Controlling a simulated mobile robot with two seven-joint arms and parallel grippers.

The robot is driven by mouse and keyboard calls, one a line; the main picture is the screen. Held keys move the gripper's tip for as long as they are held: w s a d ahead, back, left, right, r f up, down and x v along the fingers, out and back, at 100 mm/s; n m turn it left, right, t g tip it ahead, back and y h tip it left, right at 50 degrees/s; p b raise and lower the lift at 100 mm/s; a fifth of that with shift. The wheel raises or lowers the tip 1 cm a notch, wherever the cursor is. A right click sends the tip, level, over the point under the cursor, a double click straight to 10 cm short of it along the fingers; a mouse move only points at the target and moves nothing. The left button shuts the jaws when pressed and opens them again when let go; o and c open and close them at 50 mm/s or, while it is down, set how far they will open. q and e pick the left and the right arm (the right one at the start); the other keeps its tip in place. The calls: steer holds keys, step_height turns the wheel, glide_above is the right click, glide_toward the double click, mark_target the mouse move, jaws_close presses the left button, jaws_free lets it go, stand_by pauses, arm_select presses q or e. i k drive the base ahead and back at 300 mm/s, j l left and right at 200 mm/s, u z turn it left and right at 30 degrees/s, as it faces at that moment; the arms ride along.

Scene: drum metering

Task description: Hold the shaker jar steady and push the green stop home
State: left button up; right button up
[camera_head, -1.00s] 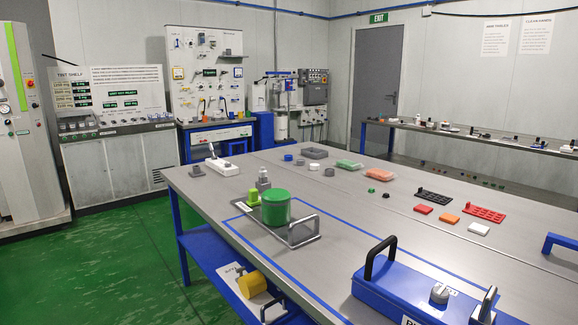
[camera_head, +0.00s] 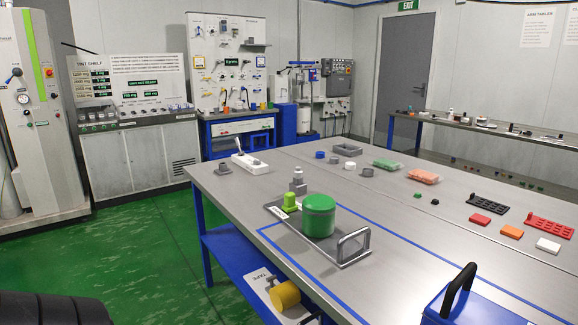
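A green shaker jar (camera_head: 318,216) stands upright on a grey tray (camera_head: 352,262) with a raised metal handle at its right end. Neither gripper is in view. A dark ribbed shape at the bottom left looks like part of my own body.
Blue tape (camera_head: 300,272) marks the table around the tray. A blue box (camera_head: 470,300) with a black handle stands at the front right. Small parts, red and black racks (camera_head: 498,202) and coloured blocks lie further back. A yellow object (camera_head: 285,295) is on the lower shelf.

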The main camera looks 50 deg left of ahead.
mark_target(290, 206)
steer(key=j+z, duration=0.3)
steer(key=j, duration=0.6)
steer(key=j+z, duration=0.2)
steer(key=j, duration=1.65)
